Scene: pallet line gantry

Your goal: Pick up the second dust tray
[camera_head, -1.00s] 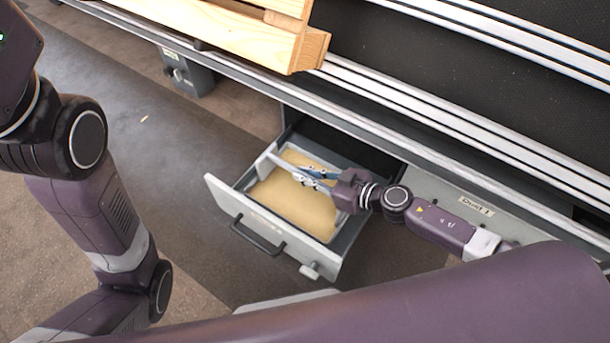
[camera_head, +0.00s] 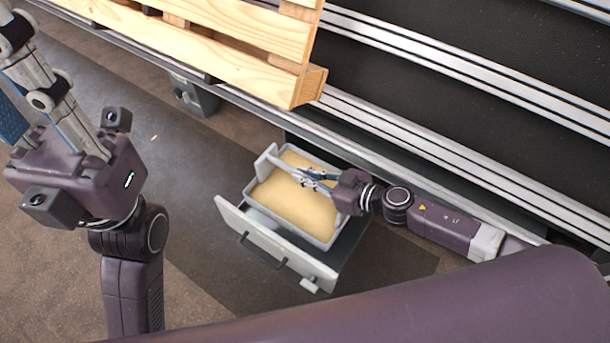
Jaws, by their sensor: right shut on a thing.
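The dust tray (camera_head: 325,240) is a grey rectangular tray filled with tan dust. It is over the open drawer (camera_head: 262,236), with its rim above the drawer's walls, and looks level. My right gripper (camera_head: 305,176) reaches over the tray from the right and is shut on its pale upright grip (camera_head: 266,160); the exact contact is small in the picture. My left gripper (camera_head: 28,95) is at the upper left, far from the tray. Its fingers look apart and empty, with the tips partly cut off by the picture edge.
A wooden pallet (camera_head: 230,35) lies on the conveyor line above the drawer. The line's metal rail (camera_head: 400,130) runs close behind the tray. A grey foot-like box (camera_head: 193,95) stands under the line. The floor (camera_head: 190,200) left of the drawer is clear.

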